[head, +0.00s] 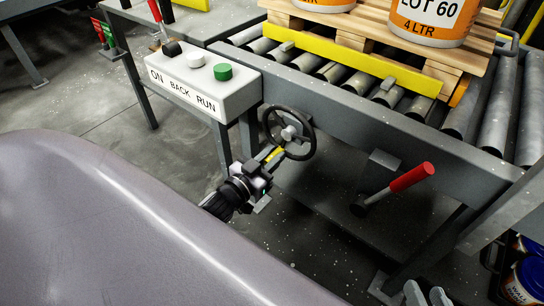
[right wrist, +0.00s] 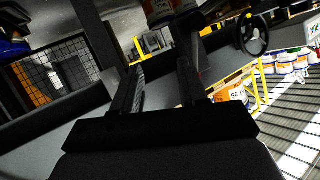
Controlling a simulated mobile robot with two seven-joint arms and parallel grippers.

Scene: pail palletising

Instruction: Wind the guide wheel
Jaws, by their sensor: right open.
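The guide wheel (head: 304,151), a dark spoked handwheel with a pale hub, is mounted on the near side of the conveyor frame. My left gripper (head: 274,156) reaches the wheel's lower-left rim; its fingertips overlap the rim. I cannot tell whether they are closed on it. My right gripper (head: 428,292) is low at the bottom right of the head view, well apart from the wheel. In the right wrist view its two fingers (right wrist: 160,88) stand apart with nothing between them. A dark spoked wheel (right wrist: 265,44) also shows there; I cannot tell whether it is the same one.
A control box (head: 205,86) labelled ON, BACK, RUN stands left of the wheel. A red-handled lever (head: 410,178) juts out right of it. The roller conveyor (head: 300,62) carries a wooden pallet (head: 380,42) with orange-labelled pails (head: 425,22). A yellow bar (head: 350,62) lies along the pallet's near side.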

